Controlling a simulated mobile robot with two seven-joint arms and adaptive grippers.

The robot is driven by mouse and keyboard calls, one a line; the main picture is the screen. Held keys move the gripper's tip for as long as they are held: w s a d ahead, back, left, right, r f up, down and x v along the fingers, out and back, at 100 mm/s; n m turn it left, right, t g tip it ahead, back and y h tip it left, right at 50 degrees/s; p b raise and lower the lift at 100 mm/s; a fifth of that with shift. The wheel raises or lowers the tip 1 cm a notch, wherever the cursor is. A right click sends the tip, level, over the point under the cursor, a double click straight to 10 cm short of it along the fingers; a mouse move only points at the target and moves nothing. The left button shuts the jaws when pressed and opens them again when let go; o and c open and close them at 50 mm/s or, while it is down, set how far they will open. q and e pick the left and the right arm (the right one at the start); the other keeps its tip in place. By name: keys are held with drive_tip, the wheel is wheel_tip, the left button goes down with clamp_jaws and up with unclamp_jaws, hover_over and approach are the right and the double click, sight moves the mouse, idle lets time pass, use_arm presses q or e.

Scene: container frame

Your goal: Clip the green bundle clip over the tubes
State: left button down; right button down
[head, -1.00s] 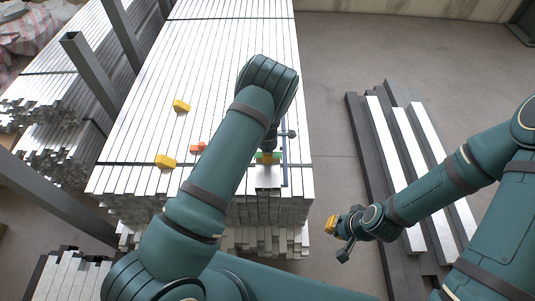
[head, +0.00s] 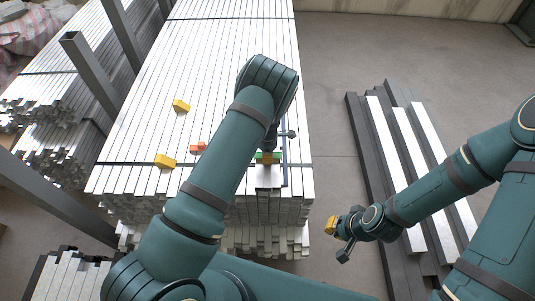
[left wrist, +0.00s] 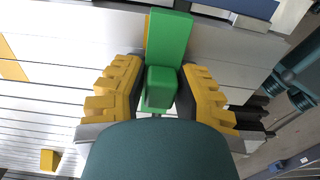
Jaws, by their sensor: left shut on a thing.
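The green bundle clip (left wrist: 166,45) lies between the yellow finger pads of my left gripper (left wrist: 162,92) in the left wrist view. My left gripper is shut on it. In the head view the left gripper (head: 268,155) is at the front right of the tube stack, mostly hidden by my arm, with slivers of the green clip (head: 276,155) showing. The pale tubes (head: 215,60) lie side by side below it. I cannot tell whether the clip touches them. My right gripper (head: 338,240) is open and empty, right of the stack.
Yellow blocks (head: 181,105) (head: 165,161) and a small orange piece (head: 198,147) lie on the stack, left of my left arm. A thin blue bar (head: 284,165) is close right of the left gripper. Dark and white beams (head: 385,140) lie on the floor at right.

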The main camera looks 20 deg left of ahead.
use_arm(q)
drive_tip(key=shift+f+b, duration=0.3)
drive_tip(key=shift+f, duration=0.1)
drive_tip(key=shift+c, duration=0.3)
unclamp_jaws()
idle(0.3)
drive_tip(key=shift+r+p, duration=2.35)
drive_tip(key=shift+r, duration=1.2)
